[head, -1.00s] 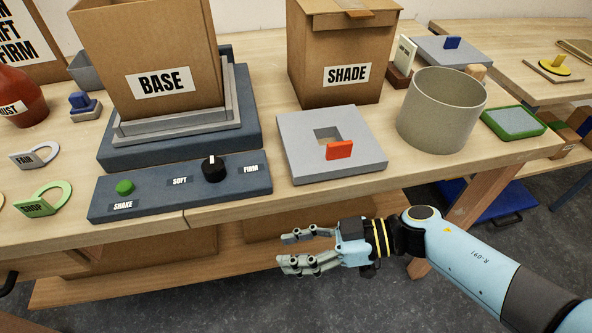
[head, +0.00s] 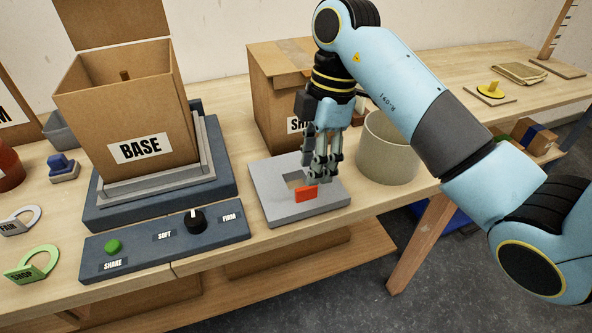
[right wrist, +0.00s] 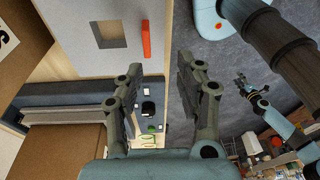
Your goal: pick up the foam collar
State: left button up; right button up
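The foam collar (head: 270,201) looks to be the flat grey square pad with a square hole and an upright red-orange tab (head: 306,193). It lies on the table right of the control panel. My right gripper (head: 320,174) points down over the collar's back right part, behind the tab, and hides some of it. In the right wrist view the right gripper (right wrist: 157,72) is open and empty. The collar (right wrist: 75,55) is beyond its fingers at upper left there, not between them. My left gripper (right wrist: 243,82) seems to show small at the right of that view; its fingers are unclear.
The BASE box (head: 95,115) stands open on a grey tray at left. The SHADE box (head: 262,90) is behind the right gripper. A beige cylinder (head: 385,155) stands close to its right. The control panel (head: 140,250) is left of the collar. The table's front edge is near.

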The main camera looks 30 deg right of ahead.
aim_at(307, 188)
jog(key=f+b, duration=0.1)
jog(key=b, duration=0.1)
jog(key=w+f+b, duration=0.1)
jog(key=b, duration=0.1)
jog(key=f+b, duration=0.1)
jog(key=b, duration=0.1)
jog(key=shift+w+d+f+t+h, duration=0.15)
jog(key=shift+d+t+h, duration=0.15)
jog(key=shift+h, duration=0.1)
jog(key=f+b, duration=0.1)
jog(key=a+f, duration=0.1)
jog(key=f, duration=0.1)
jog(key=shift+f+b, duration=0.25)
jog(key=shift+b, duration=0.15)
jog(key=shift+w+f, duration=0.15)
jog(key=shift+f, duration=0.3)
pick_arm(q)
notch_tip(307, 188, down, 7)
jog(key=shift+s, duration=0.35)
pick_arm(e)
jog(key=shift+c, duration=0.4)
grip_shut()
